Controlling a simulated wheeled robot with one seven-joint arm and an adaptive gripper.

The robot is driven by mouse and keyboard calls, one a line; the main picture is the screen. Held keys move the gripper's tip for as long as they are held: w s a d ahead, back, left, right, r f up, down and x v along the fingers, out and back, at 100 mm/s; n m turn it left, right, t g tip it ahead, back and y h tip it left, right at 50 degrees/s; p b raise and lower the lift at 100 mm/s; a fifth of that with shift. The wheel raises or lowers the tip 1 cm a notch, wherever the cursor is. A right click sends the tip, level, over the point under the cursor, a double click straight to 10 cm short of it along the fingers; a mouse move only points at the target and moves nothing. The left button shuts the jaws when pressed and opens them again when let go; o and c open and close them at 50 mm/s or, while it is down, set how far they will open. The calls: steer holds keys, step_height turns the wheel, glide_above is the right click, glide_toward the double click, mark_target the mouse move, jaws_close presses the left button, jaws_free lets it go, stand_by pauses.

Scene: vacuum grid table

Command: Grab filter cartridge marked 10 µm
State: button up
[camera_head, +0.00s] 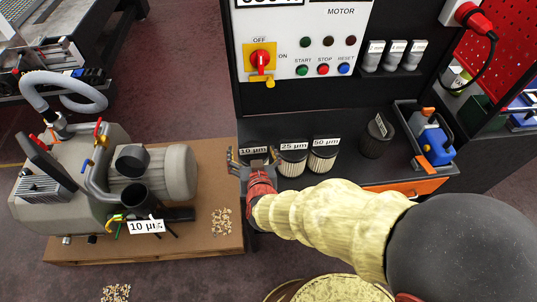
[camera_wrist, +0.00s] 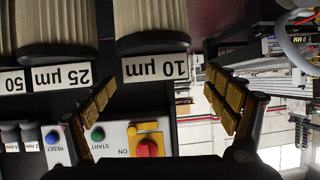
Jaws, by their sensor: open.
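The filter cartridge marked 10 µm (camera_head: 253,151) stands upright at the left end of a row on the black shelf; my gripper hides most of its body. In the wrist view, which is upside down, its pale pleated body (camera_wrist: 150,18) and white 10 µm label (camera_wrist: 155,67) show at the top centre. My gripper (camera_head: 254,164) is open in front of this cartridge, one finger towards each side of it. In the wrist view the gripper (camera_wrist: 160,88) has its gold-padded fingers spread wide with nothing held. Whether the fingers reach past the cartridge's front, I cannot tell.
The 25 µm cartridge (camera_head: 292,163) stands close to the right of the 10 µm one, then the 50 µm cartridge (camera_head: 323,160). A dark cartridge (camera_head: 377,137) stands farther right. A control panel (camera_head: 310,45) rises behind. A pump (camera_head: 150,172) with another 10 µm label is at left.

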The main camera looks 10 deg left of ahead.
mark_target(252, 141)
steer(key=shift+d+f+t+h, duration=0.3)
steer(key=shift+f, duration=0.5)
steer(key=shift+w+f, duration=0.15)
steer(key=shift+w, duration=0.15)
steer(key=b+x, duration=0.1)
steer(key=x, duration=0.1)
steer(key=b+x, duration=0.1)
steer(key=x, duration=0.1)
steer(key=b+x, duration=0.1)
steer(key=x, duration=0.2)
steer(key=shift+w+a+r, duration=0.15)
steer(key=shift+a+r, duration=0.05)
steer(key=shift+a, duration=0.05)
steer(key=c, duration=1.9)
